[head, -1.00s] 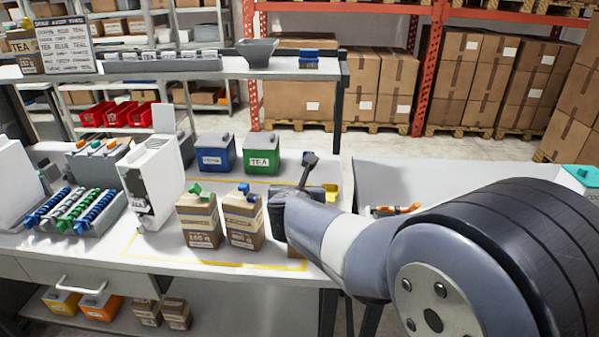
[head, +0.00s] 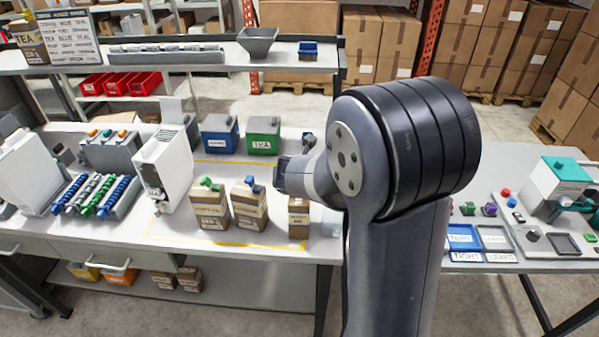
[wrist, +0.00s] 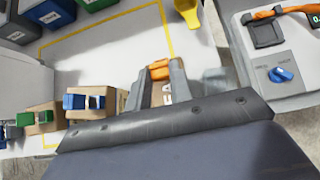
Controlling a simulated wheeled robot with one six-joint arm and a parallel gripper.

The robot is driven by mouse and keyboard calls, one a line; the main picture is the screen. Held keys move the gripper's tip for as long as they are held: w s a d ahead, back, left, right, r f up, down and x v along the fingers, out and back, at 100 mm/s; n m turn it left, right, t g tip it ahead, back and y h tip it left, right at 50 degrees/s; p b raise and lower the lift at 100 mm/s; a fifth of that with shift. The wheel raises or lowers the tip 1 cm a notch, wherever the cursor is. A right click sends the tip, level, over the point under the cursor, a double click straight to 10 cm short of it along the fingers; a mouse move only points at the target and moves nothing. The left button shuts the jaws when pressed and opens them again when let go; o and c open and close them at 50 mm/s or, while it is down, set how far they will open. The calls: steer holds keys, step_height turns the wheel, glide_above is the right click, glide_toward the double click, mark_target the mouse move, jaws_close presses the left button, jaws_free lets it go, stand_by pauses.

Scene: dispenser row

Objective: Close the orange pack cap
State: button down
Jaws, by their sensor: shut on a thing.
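The orange cap (wrist: 160,68) shows in the wrist view, with the fingers of my gripper (wrist: 161,80) on either side of it. The gripper is shut on the cap. In the head view a brown pack (head: 299,217) stands at the right end of the pack row, just below my gripper (head: 283,177), and its top is partly hidden. I cannot tell how the cap sits on the pack.
A pack with a blue cap (head: 249,204) and one with a green cap (head: 211,205) stand to the left. Blue (head: 219,135) and green (head: 263,137) tins are behind. A white dispenser (head: 167,170) stands farther left. A device with a blue knob (wrist: 280,75) is at right in the wrist view.

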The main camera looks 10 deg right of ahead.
stand_by(0.4)
steer(key=c, duration=1.2)
jaws_free()
steer(key=shift+c, duration=0.2)
steer(key=shift+r, duration=0.1)
steer(key=v, duration=1)
steer(key=shift+s+r, duration=0.15)
steer(key=shift+r, duration=0.15)
